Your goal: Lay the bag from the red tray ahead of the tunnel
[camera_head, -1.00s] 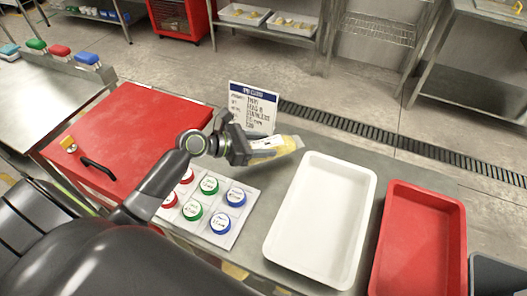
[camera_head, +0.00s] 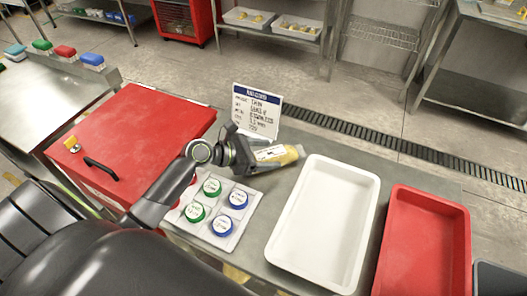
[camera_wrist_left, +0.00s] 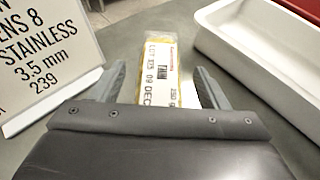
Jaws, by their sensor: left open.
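The bag (camera_head: 282,154), yellow with a white printed label, lies on the grey steel surface between the sign and the white tray. It also shows in the left wrist view (camera_wrist_left: 161,62), label up. My left gripper (camera_head: 256,156) is open at the bag's near end; in the wrist view its fingers (camera_wrist_left: 160,88) stand either side of the bag, with a visible gap on the right. The bag's near end is hidden by the gripper body. The red tray (camera_head: 425,240) at the right looks empty. I cannot make out a tunnel for certain. My right gripper is not in view.
An empty white tray (camera_head: 323,222) stands just right of the bag. A printed sign (camera_head: 257,112) stands close behind my left gripper. A board of coloured discs (camera_head: 220,228) lies nearer. A large red box (camera_head: 130,140) with a black handle is at left.

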